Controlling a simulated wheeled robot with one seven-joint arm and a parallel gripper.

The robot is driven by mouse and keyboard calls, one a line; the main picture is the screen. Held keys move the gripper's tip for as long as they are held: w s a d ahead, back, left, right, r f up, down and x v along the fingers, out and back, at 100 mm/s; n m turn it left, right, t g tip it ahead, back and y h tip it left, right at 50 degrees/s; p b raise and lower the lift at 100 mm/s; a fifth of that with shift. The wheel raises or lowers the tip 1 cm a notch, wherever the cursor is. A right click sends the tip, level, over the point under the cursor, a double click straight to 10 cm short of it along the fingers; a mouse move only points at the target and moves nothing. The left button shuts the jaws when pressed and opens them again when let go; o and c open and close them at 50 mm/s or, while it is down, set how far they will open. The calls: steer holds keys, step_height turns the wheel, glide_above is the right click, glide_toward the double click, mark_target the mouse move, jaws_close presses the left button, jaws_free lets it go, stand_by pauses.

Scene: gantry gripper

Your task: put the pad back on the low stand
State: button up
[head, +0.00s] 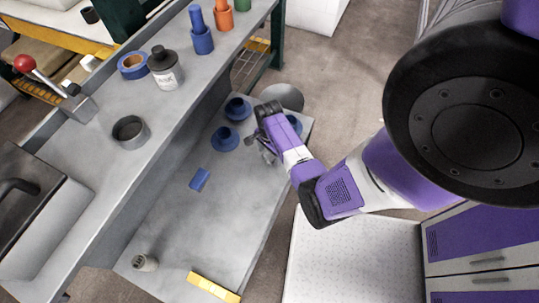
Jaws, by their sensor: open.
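A small flat blue rectangle (200,180), possibly the pad, lies on the grey lower surface (180,225). Two round blue pieces with wide bases, an upper one (237,108) and a lower one (225,138), sit near its far end. A third blue piece (295,124) is mostly hidden behind my gripper. I cannot tell which of these is the low stand. My gripper (266,156) is open over the right side of the lower surface, right of the lower blue piece. Nothing shows between its fingers, though they are small here.
The raised grey bench (105,180) at left carries a dark ring (130,131), a black-capped bottle (165,68), blue tape (132,65) and a red-knobbed lever (25,63). A small jar (145,262) and a yellow bar (213,286) lie at the lower surface's near end.

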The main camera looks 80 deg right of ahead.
step_height(320, 180, up, 10)
steer(key=f+p, duration=0.1)
steer(key=p, duration=0.1)
steer(key=n+t+h, duration=0.2)
steer(key=n+h, duration=0.1)
steer(key=n, duration=0.3)
glide_toward(269, 156)
steer(key=a, duration=0.2)
steer(key=a+r+n+t+h, duration=0.2)
steer(key=a+r+n+t, duration=0.3)
steer(key=a+r+n, duration=0.4)
steer(key=s+a+r+n+t+y, duration=0.2)
steer(key=a+r+n+t, duration=0.2)
steer(key=a+r, duration=0.5)
steer(key=s+a+r+n+t+y, duration=0.2)
steer(key=a+r+n+t, duration=0.2)
steer(key=a+r, duration=0.5)
step_height(269, 156, up, 6)
steer(key=shift+f+n+y, duration=0.1)
steer(key=shift+n+y, duration=0.3)
steer(key=shift+n, duration=0.7)
steer(key=shift+s+a, duration=0.15)
